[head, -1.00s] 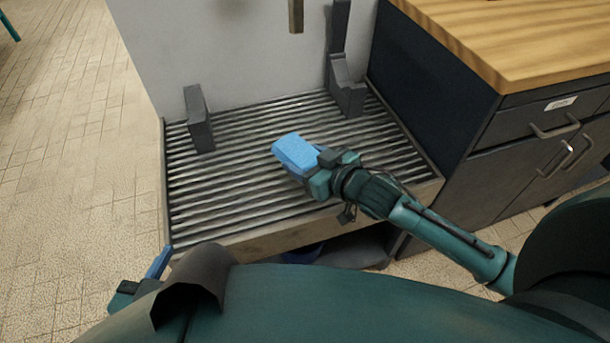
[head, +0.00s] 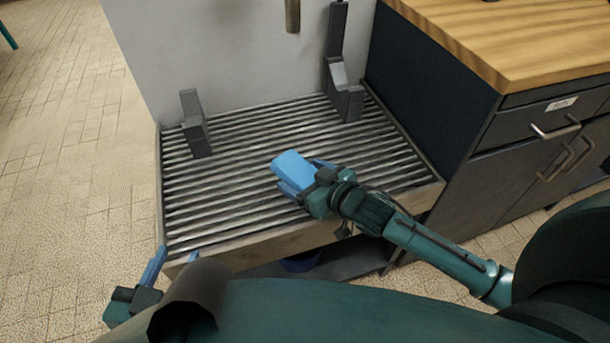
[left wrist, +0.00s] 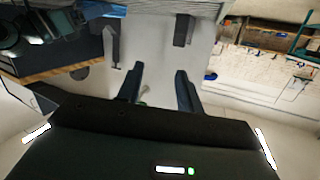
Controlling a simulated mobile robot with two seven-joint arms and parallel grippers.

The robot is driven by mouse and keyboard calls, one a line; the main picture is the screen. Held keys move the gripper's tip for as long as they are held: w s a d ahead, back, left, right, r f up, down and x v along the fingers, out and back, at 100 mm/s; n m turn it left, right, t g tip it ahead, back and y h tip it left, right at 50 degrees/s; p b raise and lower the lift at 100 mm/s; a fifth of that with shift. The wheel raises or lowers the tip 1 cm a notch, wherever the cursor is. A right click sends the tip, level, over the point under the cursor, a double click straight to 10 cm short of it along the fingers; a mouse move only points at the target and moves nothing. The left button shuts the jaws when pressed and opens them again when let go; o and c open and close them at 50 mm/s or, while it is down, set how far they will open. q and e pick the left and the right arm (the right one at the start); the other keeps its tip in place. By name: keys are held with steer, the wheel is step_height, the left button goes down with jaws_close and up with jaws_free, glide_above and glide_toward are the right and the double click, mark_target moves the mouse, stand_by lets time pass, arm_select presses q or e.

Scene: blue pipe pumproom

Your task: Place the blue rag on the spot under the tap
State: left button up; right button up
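The blue rag (head: 291,166) shows as a light blue block over the front middle of the slatted metal grating (head: 235,195). I cannot tell for sure whether it touches the slats. My right gripper (head: 304,178) is at the rag, with its darker blue fingers spread on either side of it; they look open. The tap (head: 292,14) is a brownish pipe end hanging at the top, behind the rag in the picture. No marked spot shows on the grating. My left gripper (head: 153,268) is at the grating's front left corner; the left wrist view shows its fingers (left wrist: 158,85) apart and empty.
Two grey brackets stand at the back of the grating, one left (head: 195,125) and one right (head: 342,85). A dark cabinet (head: 430,90) with a wooden top (head: 510,35) borders the right side. A white wall (head: 220,50) closes the back. Most slats are clear.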

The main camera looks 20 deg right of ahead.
steer(key=shift+r, duration=0.15)
steer(key=shift+s+d, duration=0.1)
steer(key=shift+s, duration=0.15)
steer(key=p+v, duration=0.2)
steer(key=v, duration=0.8)
steer(key=shift+p, duration=0.4)
steer(key=shift+s+d+r, duration=0.15)
steer(key=shift+s+r, duration=0.15)
steer(key=shift+s, duration=0.3)
arm_select(q)
steer(key=shift+s+a+r+n+g+y, duration=0.2)
steer(key=shift+s+g, duration=0.1)
steer(key=shift+g, duration=0.2)
steer(key=shift+s+a+r+n+g+y, duration=0.1)
steer(key=shift+s+n+g+y, duration=0.15)
steer(key=shift+g, duration=0.25)
arm_select(e)
steer(key=s+a+r+h, duration=0.1)
steer(key=s+a+r, duration=0.3)
steer(key=s+a, duration=0.2)
steer(key=shift+s, duration=0.7)
steer(key=shift+a, duration=0.1)
